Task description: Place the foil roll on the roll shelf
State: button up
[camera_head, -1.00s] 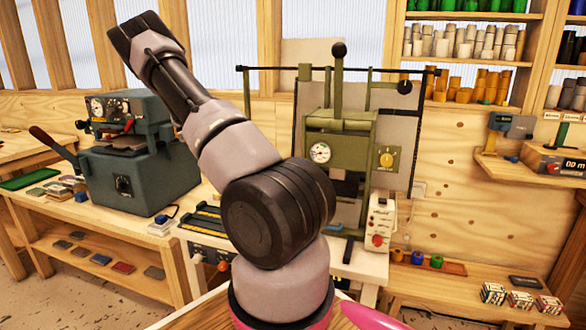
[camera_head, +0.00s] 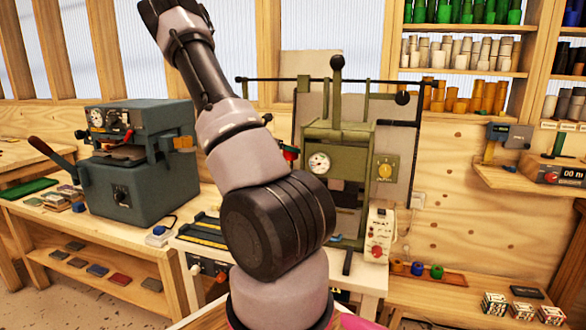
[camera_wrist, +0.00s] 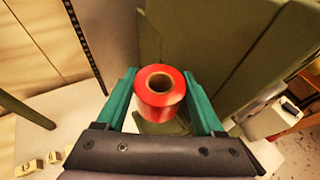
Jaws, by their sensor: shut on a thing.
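A red foil roll (camera_wrist: 160,106) is between the two green fingers of my gripper (camera_wrist: 159,76) in the wrist view. The gripper is shut on the roll, and the roll's open core faces the camera. In the head view my arm hides most of the gripper; a small red and green part shows beside the arm, in front of the green-framed machine (camera_head: 338,140). The roll shelf (camera_head: 463,70) is at the upper right, with rows of green, white and orange rolls. The gripper is well to the left of it in the picture.
A dark teal press (camera_head: 140,190) stands on the bench at left. A white control box (camera_head: 379,236) stands right of the green-framed machine. A wooden tray (camera_head: 455,279) with small coloured rolls lies low at right. A wall ledge (camera_head: 515,180) carries instruments.

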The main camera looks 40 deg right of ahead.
notch_tip(320, 180, down, 2)
jog(key=shift+f, duration=0.2)
jog(key=shift+s+d+f, duration=0.1)
jog(key=shift+s+f, duration=0.05)
jog(key=shift+f, duration=0.6)
jog(key=shift+s+d+f, duration=0.1)
jog(key=shift+s+f, duration=0.05)
jog(key=shift+f, duration=0.6)
jog(key=shift+s+d+f, duration=0.1)
jog(key=shift+s+f, duration=0.05)
jog(key=shift+f, duration=0.6)
jog(key=shift+f, duration=0.2)
jog(key=o, duration=1.5)
jog(key=shift+c, duration=0.2)
